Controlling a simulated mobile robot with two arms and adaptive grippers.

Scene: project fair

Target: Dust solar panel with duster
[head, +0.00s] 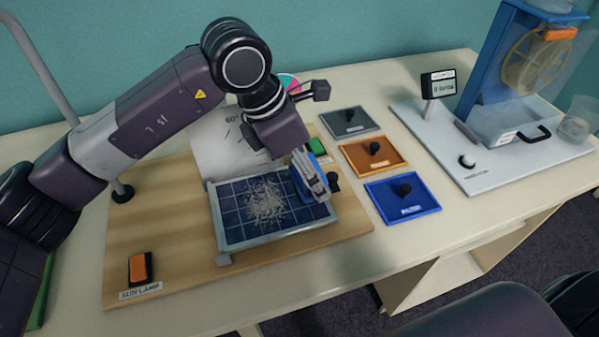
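The solar panel (236,232) is a dark blue gridded plate in a pale frame, tilted on a wooden board. A patch of pale, flaky dust (265,203) covers its middle. A blue and grey piece that looks like the duster (309,176) is at the panel's right edge, just below my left wrist. My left gripper (283,158) is over the panel's upper right part. Its fingers are mostly hidden by the wrist and the blue piece, so I cannot tell whether they grip it. My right gripper is out of view.
The wooden board (180,245) carries an orange lamp switch (140,267), a green button (317,146) and a black knob (333,182). Grey (349,121), orange (373,154) and blue (402,197) knobbed plates lie to the right. A blue machine (500,60) stands beyond.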

